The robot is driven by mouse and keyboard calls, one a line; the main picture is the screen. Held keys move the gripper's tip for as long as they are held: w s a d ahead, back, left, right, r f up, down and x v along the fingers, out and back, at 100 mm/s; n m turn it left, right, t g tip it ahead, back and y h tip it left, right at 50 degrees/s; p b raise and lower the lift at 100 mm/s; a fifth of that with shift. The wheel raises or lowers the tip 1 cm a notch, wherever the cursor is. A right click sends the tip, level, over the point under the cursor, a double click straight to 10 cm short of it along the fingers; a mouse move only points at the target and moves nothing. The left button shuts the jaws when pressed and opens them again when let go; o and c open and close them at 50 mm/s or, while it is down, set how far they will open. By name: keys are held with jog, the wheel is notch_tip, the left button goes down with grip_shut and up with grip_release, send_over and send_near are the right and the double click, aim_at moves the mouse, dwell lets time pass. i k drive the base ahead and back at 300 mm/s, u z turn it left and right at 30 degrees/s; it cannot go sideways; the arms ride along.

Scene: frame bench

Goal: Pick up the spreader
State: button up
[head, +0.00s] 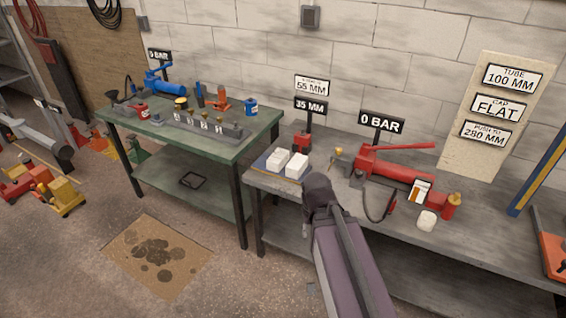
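I cannot tell for sure which object is the spreader. A small red tool (302,141) stands at the back left of the grey right-hand bench, below signs reading 55 MM and 35 MM. A larger red pump (395,172) with a long handle and a dark hose lies further right, by a 0 BAR sign. My arm rises from the bottom edge and its dark joint ends at the bench's front edge, below and right of the small red tool. The fingers of my gripper do not show.
A green bench (160,138) with a blue pump (165,84) stands left. Yellow-and-red equipment (62,195) lies on the floor far left.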

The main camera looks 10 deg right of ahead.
aim_at(302, 139)
jog(key=k, duration=0.7)
jog(key=z, duration=0.4)
jog(key=i, duration=2)
jog(key=u, duration=0.4)
